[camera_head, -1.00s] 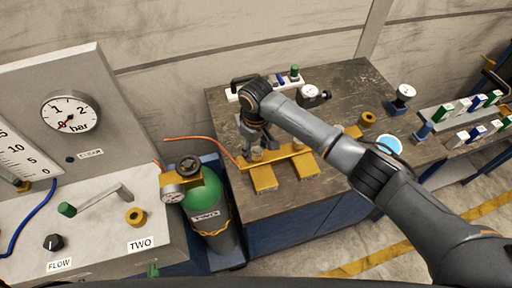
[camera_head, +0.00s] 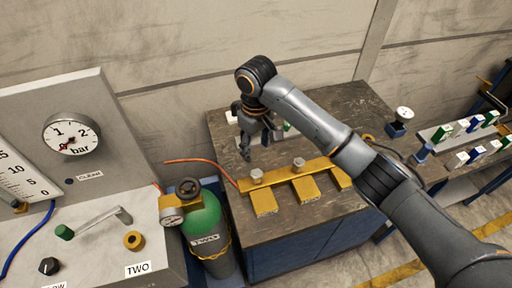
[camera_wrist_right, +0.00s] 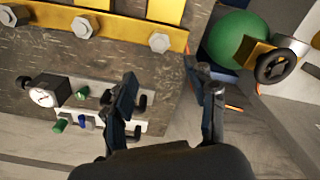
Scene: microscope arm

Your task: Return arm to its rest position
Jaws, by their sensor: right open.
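My right arm (camera_head: 315,120) reaches in from the lower right over the dark workbench (camera_head: 340,107). My right gripper (camera_head: 252,148) is raised above the bench with its fingers pointing down. It is apart from the yellow manifold (camera_head: 290,178), which carries silver bolts on the bench's front half. In the right wrist view the open, empty fingers of my right gripper (camera_wrist_right: 170,98) stand wide apart. The yellow manifold (camera_wrist_right: 130,30) runs along the top there. My left gripper is in neither view.
A green gas cylinder (camera_head: 203,222) with a valve and gauge stands left of the bench. A grey panel (camera_head: 97,102) with a dial is farther left. In the wrist view, a gauge (camera_wrist_right: 44,94) sits beside a white rack, partly hidden by a finger. The wall is behind.

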